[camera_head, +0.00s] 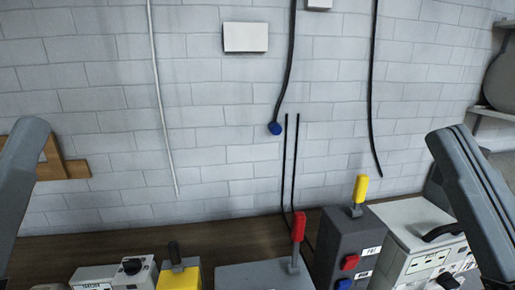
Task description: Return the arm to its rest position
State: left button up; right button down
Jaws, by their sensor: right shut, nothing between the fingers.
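Part of my left arm (20,175) rises at the left edge; no fingers of the left gripper show there. The lower parts of both arms are cut off by the picture edges.
Along the bottom stand a grey box with a red lever (298,228), a dark box with a yellow lever (360,190), a white control box (415,240) and a yellow box (179,277). Cables, one with a blue end (275,128), hang before the brick wall (220,150).

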jog(key=d+r+m+h+p, duration=0.1)
jog(key=r+m+h+p, duration=0.1)
jog(key=r+p, duration=1.3)
jog(key=d+r+m+t+h+p, duration=0.1)
jog(key=d+r+m+h+p, duration=0.1)
jog(key=r+p, duration=1.4)
jog(key=r+m+h, duration=0.1)
jog(key=m, duration=0.1)
jog(key=shift+s+d+m, duration=0.3)
jog(key=shift+s+m, duration=0.05)
jog(key=shift+m, duration=0.05)
